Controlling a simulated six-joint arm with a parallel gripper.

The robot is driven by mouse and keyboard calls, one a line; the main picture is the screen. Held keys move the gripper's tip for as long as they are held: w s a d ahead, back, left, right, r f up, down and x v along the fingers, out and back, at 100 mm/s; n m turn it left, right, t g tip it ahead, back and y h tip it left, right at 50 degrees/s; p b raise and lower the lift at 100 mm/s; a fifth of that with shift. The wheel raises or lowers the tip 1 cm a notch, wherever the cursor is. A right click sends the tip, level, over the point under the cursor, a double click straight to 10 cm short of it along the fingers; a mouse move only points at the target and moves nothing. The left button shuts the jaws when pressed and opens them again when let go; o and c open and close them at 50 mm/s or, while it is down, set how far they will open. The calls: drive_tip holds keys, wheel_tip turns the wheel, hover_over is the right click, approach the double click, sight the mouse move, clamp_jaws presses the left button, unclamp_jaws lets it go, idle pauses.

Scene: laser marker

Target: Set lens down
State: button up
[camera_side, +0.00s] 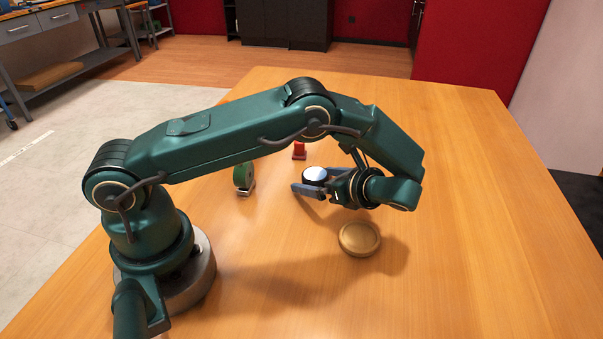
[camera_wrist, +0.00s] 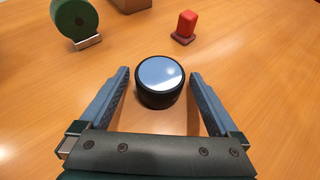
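The lens (camera_side: 315,174) is a short black cylinder with a shiny, pale reflecting top. In the wrist view the lens (camera_wrist: 160,78) sits upright between the two blue fingers of my gripper (camera_wrist: 161,72). A narrow gap shows on each side of it, so the fingers look open around it and not pressed on it. It appears to rest on the wooden table. In the side view my gripper (camera_side: 311,187) is low over the table, and its near finger and wrist hide the lower part of the lens.
A green roll (camera_side: 243,178) in a small metal holder stands left of the lens. A red block on a dark base (camera_side: 299,151) stands behind it. A round brass-coloured disc (camera_side: 360,239) lies in front of my wrist. A brown box (camera_wrist: 130,4) shows at the wrist view's top edge. The table's right side is clear.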

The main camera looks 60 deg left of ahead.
sight(324, 180)
drive_tip(key=v, duration=0.7)
drive_tip(key=shift+d+r, duration=0.2)
drive_tip(key=shift+r, duration=0.2)
drive_tip(key=s+r+n+t+h, duration=0.3)
drive_tip(key=s+r+n+h, duration=0.65)
drive_tip(key=r+n, duration=0.2)
drive_tip(key=s+d+n+t+h, duration=0.2)
drive_tip(key=s+n+t, duration=0.1)
drive_tip(key=s+n, duration=0.2)
drive_tip(key=shift+s+r+t+h, duration=0.2)
drive_tip(key=shift+s+t+h, duration=0.15)
drive_tip(key=shift+s, duration=0.5)
